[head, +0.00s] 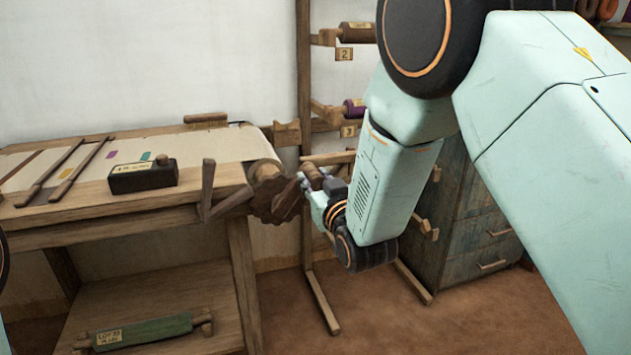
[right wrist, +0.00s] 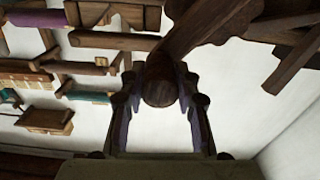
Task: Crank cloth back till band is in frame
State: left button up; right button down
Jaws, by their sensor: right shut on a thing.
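The pale cloth (head: 225,147) lies stretched over the wooden loom (head: 120,205) and runs to the roller at its right end. Small purple (head: 112,155) and green (head: 146,156) patches show on the cloth. A dark wooden toothed wheel (head: 275,192) sits at the loom's right end, with a crank handle (head: 313,174) beside it. My right gripper (head: 318,183) is shut on this handle. In the right wrist view the handle's round end (right wrist: 160,88) sits between the two fingers (right wrist: 158,112). My left gripper is out of view.
A black labelled box (head: 143,176) stands on the loom's front beam, near two wooden bars (head: 80,172). A green roll (head: 143,331) lies on the low shelf. A rack (head: 305,70) with spools and a drawer cabinet (head: 475,225) stand to the right.

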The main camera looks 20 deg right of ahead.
dwell(0.4)
jog(key=shift+d+f+m, duration=0.6)
jog(key=shift+d+m, duration=0.1)
jog(key=shift+m, duration=0.3)
notch_tip(320, 180, down, 14)
jog(key=m, duration=1.7)
jog(key=shift+r, duration=0.2)
jog(key=c, duration=1)
grip_release()
